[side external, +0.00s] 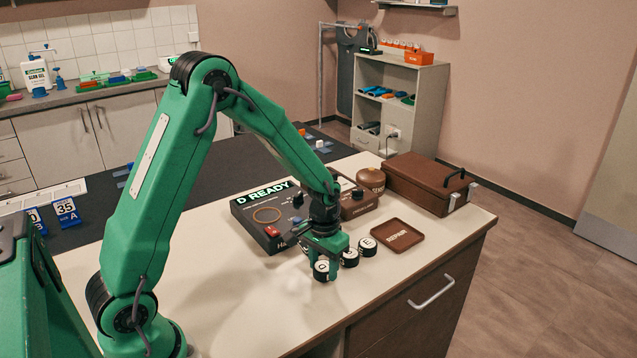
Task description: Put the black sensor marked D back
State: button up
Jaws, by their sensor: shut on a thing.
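My gripper (322,264) points down near the front middle of the counter. It is shut on a small black sensor (321,272) with a white top. The letter on this top is too small to read surely, and I cannot tell whether the sensor touches the counter. Two similar black sensors with white lettered tops stand in a row behind it to the right, the middle one (349,258) and the far one (367,246). A dark box (248,222) with a lit "D READY" sign (264,194) lies behind my gripper. An orange ring (267,214) shows on its top.
A brown tray marked REPAIR (398,236) lies right of the sensors. Behind it stand a brown case (425,182) with a handle and a round brown object (371,180). My wrist partly hides the dark box's right side. The counter's front left is clear.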

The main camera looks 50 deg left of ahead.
aim_at(323, 267)
jog(key=shift+f, duration=0.3)
jog(key=shift+f, duration=0.15)
jog(key=o, duration=1.1)
notch_tip(323, 267, up, 12)
jog(key=shift+r, duration=0.25)
dwell(0.5)
